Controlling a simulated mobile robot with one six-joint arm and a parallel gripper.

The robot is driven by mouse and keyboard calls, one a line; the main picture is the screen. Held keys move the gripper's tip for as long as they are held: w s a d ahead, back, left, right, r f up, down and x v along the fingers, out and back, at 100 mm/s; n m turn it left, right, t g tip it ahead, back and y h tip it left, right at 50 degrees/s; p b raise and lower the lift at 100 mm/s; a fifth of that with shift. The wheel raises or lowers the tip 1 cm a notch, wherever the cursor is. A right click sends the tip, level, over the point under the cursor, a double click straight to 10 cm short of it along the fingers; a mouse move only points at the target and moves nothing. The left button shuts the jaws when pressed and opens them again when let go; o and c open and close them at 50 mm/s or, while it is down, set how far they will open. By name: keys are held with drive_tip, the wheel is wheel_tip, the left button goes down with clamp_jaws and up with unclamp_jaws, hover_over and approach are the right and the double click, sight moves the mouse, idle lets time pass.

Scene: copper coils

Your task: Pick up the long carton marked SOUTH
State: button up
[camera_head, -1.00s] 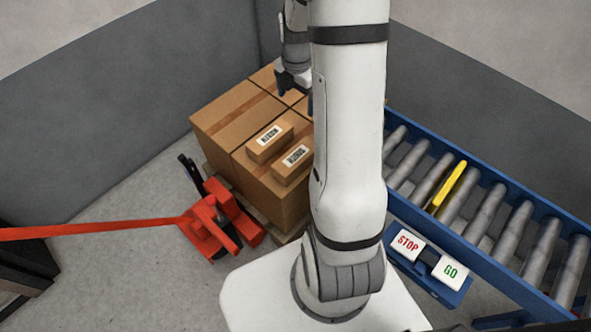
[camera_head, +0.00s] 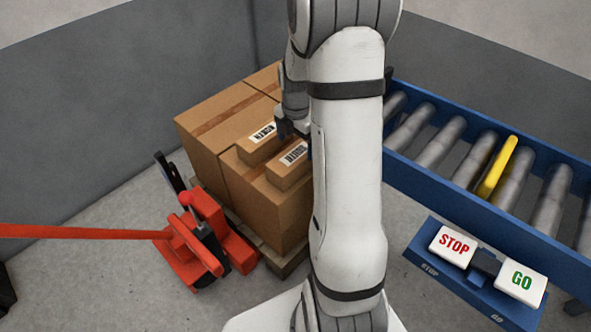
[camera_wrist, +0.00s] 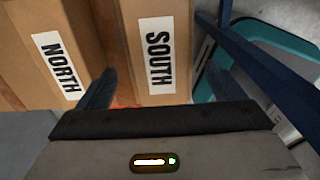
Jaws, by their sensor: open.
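The long carton marked SOUTH (camera_head: 289,178) lies on top of the stacked boxes, with its white label facing up. The similar carton marked NORTH (camera_head: 254,152) lies beside it to the left. My gripper (camera_head: 293,130) is open and empty near the far ends of the two cartons. In the wrist view, the SOUTH carton (camera_wrist: 155,18) shows ahead, roughly between the fingertips of my gripper (camera_wrist: 160,90). The NORTH carton (camera_wrist: 58,30) lies left of the left finger. I cannot tell the height left above the carton. My arm hides the right side of the stack.
Large brown boxes (camera_head: 215,125) stand on a wooden pallet (camera_head: 287,264). A red pallet jack (camera_head: 195,240) is at the left. A blue roller conveyor (camera_head: 430,185) with a yellow bar (camera_head: 497,168) runs at the right, above STOP (camera_head: 453,246) and GO (camera_head: 521,281) buttons.

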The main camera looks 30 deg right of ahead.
sight(296, 154)
wheel_tip(296, 154, down, 8)
drive_tip(key=b, duration=0.3)
drive_tip(key=shift+r, duration=0.25)
drive_tip(key=shift+r, duration=0.1)
drive_tip(key=c, duration=1.3)
